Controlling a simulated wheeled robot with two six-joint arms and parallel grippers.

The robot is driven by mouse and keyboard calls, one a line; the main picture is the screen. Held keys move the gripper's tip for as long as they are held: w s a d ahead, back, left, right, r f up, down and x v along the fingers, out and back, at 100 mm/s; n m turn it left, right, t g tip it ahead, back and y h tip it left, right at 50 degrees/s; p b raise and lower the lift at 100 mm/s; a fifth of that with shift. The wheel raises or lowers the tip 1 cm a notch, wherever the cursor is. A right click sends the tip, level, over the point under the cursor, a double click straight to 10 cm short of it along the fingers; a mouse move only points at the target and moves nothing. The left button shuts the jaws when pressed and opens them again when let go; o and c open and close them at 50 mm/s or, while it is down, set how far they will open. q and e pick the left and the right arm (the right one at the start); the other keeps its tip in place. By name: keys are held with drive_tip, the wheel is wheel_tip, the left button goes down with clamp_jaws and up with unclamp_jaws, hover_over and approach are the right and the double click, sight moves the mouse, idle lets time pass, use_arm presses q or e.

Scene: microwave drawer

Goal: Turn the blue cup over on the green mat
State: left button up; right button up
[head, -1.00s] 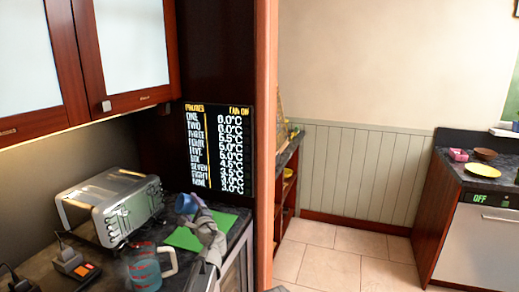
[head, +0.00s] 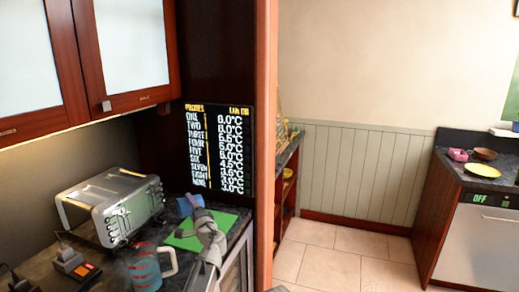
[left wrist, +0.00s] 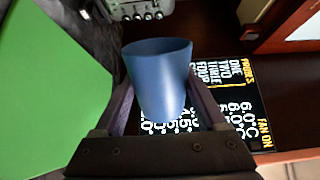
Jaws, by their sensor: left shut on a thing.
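The blue cup (head: 186,206) is held in my left gripper (head: 197,204) above the back left part of the green mat (head: 228,221), and looks tilted in the head view. In the left wrist view the cup (left wrist: 158,78) sits between the two fingers of my left gripper (left wrist: 162,105), its wider end away from the palm. The green mat (left wrist: 50,70) fills the left of that view. I cannot tell whether the cup touches anything below. My forearm hides part of the mat. My right gripper is not in view.
A silver toaster (head: 115,207) stands close left of the cup. A measuring jug (head: 146,268) with a pale handle stands at the front, beside my left arm. A black temperature board (head: 218,148) rises behind the mat. The mat's right part is clear.

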use_arm(q)
drive_tip(key=n, duration=0.4)
drive_tip(key=shift+n, duration=1)
drive_tip(key=n, duration=0.6)
drive_tip(key=shift+n, duration=0.9)
drive_tip(key=n, duration=0.4)
